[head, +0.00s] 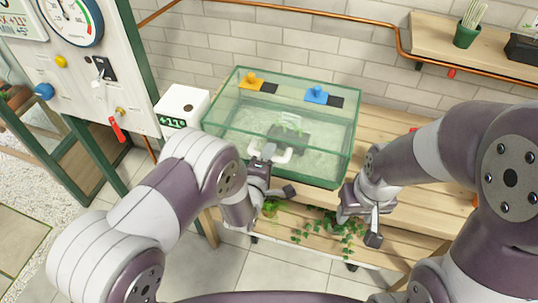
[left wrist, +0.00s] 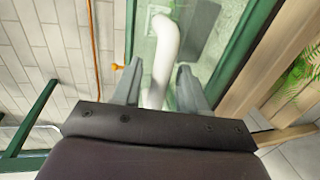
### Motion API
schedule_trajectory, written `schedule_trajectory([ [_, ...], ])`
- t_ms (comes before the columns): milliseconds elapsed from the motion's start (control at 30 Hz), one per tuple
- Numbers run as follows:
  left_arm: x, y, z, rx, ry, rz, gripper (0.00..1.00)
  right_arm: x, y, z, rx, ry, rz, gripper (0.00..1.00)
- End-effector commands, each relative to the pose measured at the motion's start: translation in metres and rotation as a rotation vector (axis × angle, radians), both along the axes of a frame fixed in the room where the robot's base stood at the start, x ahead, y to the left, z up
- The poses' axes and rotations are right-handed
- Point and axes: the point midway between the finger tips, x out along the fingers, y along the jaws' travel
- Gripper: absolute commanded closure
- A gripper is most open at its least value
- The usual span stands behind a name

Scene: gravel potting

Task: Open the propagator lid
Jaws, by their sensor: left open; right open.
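The propagator (head: 335,165) is a clear glass box with green edges on the wooden bench. Its clear lid (head: 240,100) looks closed, and a white bar handle (head: 284,156) is at its front. My left gripper (head: 267,156) is at this handle. In the left wrist view, the handle (left wrist: 165,45) runs between the two open fingers of my left gripper (left wrist: 159,78); I cannot tell whether they touch it. My right gripper (head: 374,222) is open and empty in front of the box's right corner, above trailing leaves.
A yellow piece (head: 250,80) and a blue piece (head: 316,93) show at the propagator's back. A white box (head: 182,105) stands to its left, beside a gauge panel (head: 85,75). Trailing plants (head: 330,235) lie at the bench front. The bench (head: 400,140) is partly clear on the right.

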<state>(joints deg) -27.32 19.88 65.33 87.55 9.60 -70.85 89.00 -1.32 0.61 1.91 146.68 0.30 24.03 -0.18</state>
Motion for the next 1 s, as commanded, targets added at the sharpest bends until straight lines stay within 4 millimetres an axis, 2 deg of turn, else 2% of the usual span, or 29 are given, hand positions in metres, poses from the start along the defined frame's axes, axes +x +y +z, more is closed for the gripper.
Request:
schedule_trajectory([
  [300, 0.004, -0.001, -0.001, 0.001, 0.000, 0.000, 0.57, 0.000, 0.000, 0.000, 0.000, 0.000, 0.000, 0.49],
  [333, 0.004, -0.001, -0.001, 0.001, 0.000, 0.000, 0.61, 0.000, 0.000, 0.000, 0.000, 0.000, 0.000, 0.49],
  [400, 0.004, -0.001, -0.001, 0.001, 0.000, 0.000, 0.83, 0.000, 0.000, 0.000, 0.000, 0.000, 0.000, 0.49],
  [467, 0.004, -0.001, -0.001, 0.001, 0.000, 0.000, 1.00, 0.000, 0.000, 0.000, 0.000, 0.000, 0.000, 0.49],
  [633, 0.004, -0.001, 0.000, 0.002, 0.002, 0.000, 1.00, 0.000, 0.000, 0.001, 0.000, 0.000, 0.000, 0.49],
  [767, 0.007, -0.002, 0.008, 0.006, 0.015, 0.001, 1.00, 0.000, 0.000, 0.010, 0.000, 0.000, 0.000, 0.49],
  [1000, 0.021, -0.006, 0.050, 0.036, 0.108, 0.002, 1.00, 0.000, 0.000, 0.051, 0.000, 0.000, 0.000, 0.49],
])
